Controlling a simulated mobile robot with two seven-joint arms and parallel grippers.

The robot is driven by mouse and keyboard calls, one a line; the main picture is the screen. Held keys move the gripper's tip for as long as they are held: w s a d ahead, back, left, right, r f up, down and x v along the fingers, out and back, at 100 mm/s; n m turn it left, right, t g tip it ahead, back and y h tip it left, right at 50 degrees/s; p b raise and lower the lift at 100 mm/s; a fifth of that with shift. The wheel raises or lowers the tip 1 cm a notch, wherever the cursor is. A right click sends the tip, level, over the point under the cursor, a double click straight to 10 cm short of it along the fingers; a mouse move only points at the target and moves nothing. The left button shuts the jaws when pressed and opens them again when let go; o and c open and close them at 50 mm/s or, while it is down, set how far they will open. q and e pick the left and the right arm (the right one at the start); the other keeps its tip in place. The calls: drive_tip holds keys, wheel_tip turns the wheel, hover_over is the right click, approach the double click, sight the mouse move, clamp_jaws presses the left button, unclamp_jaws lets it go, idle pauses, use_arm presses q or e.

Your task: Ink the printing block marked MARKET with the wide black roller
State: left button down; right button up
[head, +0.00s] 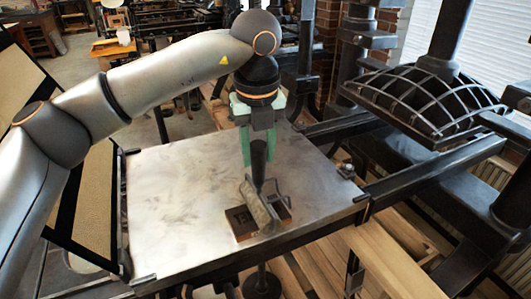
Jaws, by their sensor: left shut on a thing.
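My left gripper (257,152) has green fingers and points straight down over the metal press bed. It is shut on the dark upright handle of the roller (258,178). The roller's grey metal frame and head (262,208) are at the lower end, over the middle of a small dark brown printing block (238,220). The block lies flat on the bed, and its ends show on both sides of the roller. Its marking is too small to read. I cannot tell whether the roller touches the block. My right gripper is not in view.
The grey metal bed (170,190) is otherwise mostly bare. A large dark press with a ribbed platen (430,100) and rails stands to the right. A tilted black-framed panel (97,200) is at the left. Wooden boards (385,260) lie below the bed's front right edge.

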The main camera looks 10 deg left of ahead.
use_arm(q)
drive_tip(key=shift+s+a+r+b, duration=0.1)
drive_tip(key=shift+s+a+b, duration=0.45)
drive_tip(key=shift+a, duration=0.4)
drive_tip(key=shift+s+a, duration=0.1)
drive_tip(key=shift+s+a+b, duration=0.45)
drive_tip(key=shift+a+b, duration=0.05)
drive_tip(key=shift+a, duration=0.15)
drive_tip(key=shift+s+a+b, duration=0.45)
drive_tip(key=shift+a+b, duration=0.05)
drive_tip(key=shift+a, duration=0.1)
